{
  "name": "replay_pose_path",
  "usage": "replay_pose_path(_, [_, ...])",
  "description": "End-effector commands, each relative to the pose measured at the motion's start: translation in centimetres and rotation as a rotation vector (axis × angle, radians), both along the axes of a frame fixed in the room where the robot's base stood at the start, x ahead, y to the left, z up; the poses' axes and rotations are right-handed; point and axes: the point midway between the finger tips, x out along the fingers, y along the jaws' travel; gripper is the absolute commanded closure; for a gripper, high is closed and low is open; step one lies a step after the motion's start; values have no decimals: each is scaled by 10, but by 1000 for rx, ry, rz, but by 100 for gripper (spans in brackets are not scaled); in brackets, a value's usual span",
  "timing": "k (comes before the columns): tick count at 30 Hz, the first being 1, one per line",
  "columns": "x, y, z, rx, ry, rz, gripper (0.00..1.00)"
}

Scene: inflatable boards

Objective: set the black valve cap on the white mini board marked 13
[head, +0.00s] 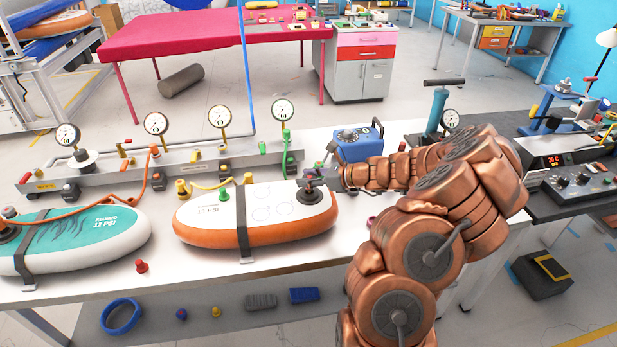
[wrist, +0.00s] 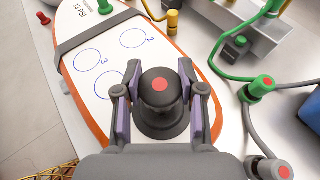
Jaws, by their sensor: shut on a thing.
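The white mini board (head: 240,212) with an orange side and "13 PSI" print lies on the bench. It also shows in the wrist view (wrist: 88,62), with circles marked 2 and 3. The black valve cap (wrist: 160,88), with a red dot on top and a flared base, is between my fingers. My gripper (wrist: 158,98) is shut on it. In the head view my gripper (head: 318,174) is at the board's right end, with a black piece (head: 312,194) under it. I cannot tell whether the cap's base touches the board.
A teal board (head: 85,235) with a dark strap lies to the left. A red cap (head: 141,266) stands on the bench front. Behind are a gauge rail (head: 205,165), a blue box (head: 355,145) and a blue pump (head: 437,108). Green hoses (wrist: 238,75) run right of the board.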

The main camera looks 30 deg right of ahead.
Motion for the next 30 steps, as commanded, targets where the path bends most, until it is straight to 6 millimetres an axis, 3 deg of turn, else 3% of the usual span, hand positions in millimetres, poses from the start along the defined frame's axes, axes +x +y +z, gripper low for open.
replay_pose_path(30, [0,0,-12,0,0,0,93])
